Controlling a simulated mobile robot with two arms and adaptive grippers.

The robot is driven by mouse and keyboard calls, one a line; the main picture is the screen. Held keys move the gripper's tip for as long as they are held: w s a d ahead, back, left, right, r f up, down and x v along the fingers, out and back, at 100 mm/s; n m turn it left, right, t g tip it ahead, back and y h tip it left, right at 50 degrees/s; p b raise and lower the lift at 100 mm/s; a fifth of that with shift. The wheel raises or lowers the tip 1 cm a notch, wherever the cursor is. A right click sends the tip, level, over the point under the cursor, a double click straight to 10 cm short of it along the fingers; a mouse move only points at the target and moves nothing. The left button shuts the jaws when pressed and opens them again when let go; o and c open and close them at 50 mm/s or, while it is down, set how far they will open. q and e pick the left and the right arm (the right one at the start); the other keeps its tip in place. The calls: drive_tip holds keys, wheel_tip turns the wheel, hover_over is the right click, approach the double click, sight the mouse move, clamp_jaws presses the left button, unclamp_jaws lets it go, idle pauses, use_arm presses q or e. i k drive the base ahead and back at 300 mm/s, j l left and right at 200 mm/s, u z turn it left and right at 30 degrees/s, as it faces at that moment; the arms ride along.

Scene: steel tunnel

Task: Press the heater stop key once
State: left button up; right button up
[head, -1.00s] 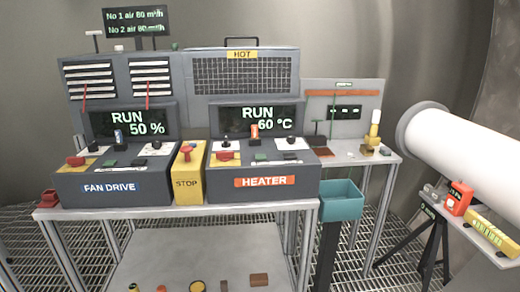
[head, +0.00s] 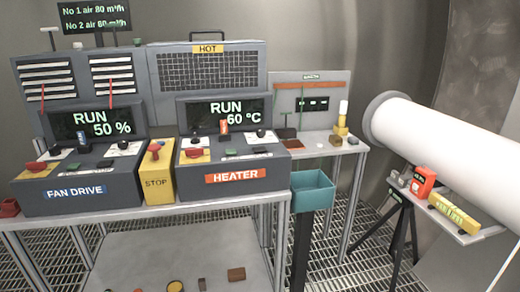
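The heater console (head: 234,176) stands on the bench, left of the middle in the head view, with an orange HEATER label (head: 236,176). Its screen (head: 226,112) reads RUN 60 °C. On its sloped top are a red key (head: 193,153) on a yellow plate at the left, a low green key (head: 231,153) in the middle and a dark knob (head: 260,133) on a white plate at the right. An orange-topped lever (head: 224,127) stands behind them. The key markings are too small to read. Neither of my grippers is in view.
The fan drive console (head: 76,191), reading RUN 50 %, stands at the left. A yellow STOP box (head: 158,184) stands between the consoles. A teal bin (head: 312,190) is right of the bench. A large white pipe (head: 450,150) and a small stand with tools fill the right.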

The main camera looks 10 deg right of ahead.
sight(260, 150)
drive_tip(key=i+l, duration=0.3)
drive_tip(key=i, duration=0.2)
drive_tip(key=i+l, duration=0.3)
drive_tip(key=i, duration=0.2)
drive_tip(key=z, duration=0.05)
